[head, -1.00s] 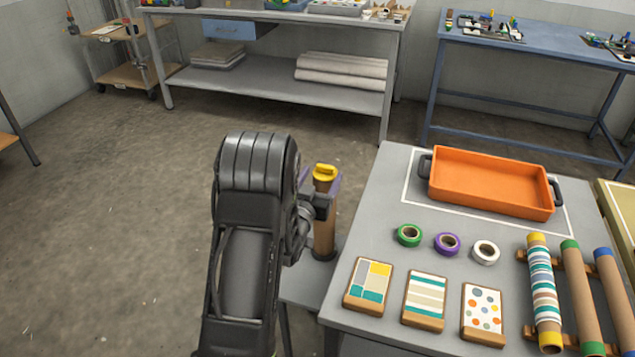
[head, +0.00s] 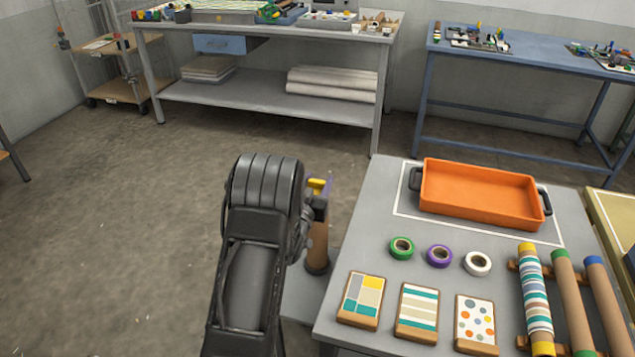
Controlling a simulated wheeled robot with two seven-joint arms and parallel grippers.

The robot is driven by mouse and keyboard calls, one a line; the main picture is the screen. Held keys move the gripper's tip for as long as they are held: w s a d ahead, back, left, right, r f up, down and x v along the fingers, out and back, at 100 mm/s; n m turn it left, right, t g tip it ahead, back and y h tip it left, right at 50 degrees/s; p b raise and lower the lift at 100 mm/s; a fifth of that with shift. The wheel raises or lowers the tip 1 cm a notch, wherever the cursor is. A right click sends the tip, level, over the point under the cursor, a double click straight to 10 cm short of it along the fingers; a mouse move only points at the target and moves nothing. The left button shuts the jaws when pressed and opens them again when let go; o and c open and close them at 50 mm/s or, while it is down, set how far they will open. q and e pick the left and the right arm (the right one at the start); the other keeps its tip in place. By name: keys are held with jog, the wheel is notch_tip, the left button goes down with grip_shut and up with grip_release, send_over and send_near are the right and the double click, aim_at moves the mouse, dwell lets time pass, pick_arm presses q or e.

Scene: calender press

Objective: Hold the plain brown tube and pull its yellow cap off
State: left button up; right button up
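The plain brown tube (head: 317,254) stands upright at the left side of the grey table in the head view. Its yellow cap (head: 318,185) is on the top end. My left gripper (head: 318,210) is at the upper part of the tube, just below the cap, with dark finger parts across the tube. My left wrist hides the left side of the tube and most of the fingers, so I cannot tell whether they are closed on it. My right gripper is not in view.
The grey table (head: 375,245) holds an orange tray (head: 480,195), green, purple and white tape rolls, several patterned cards and a rack with a striped tube (head: 536,290) and other capped tubes. A purple part (head: 330,184) shows behind the cap. Open floor lies left.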

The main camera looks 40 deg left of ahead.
pick_arm(q)
jog(key=c, duration=0.9)
jog(key=o, duration=1.5)
jog(key=b+v, duration=0.1)
jog(key=v, duration=0.6)
jog(key=shift+s+d, duration=0.15)
jog(key=shift+s, duration=0.25)
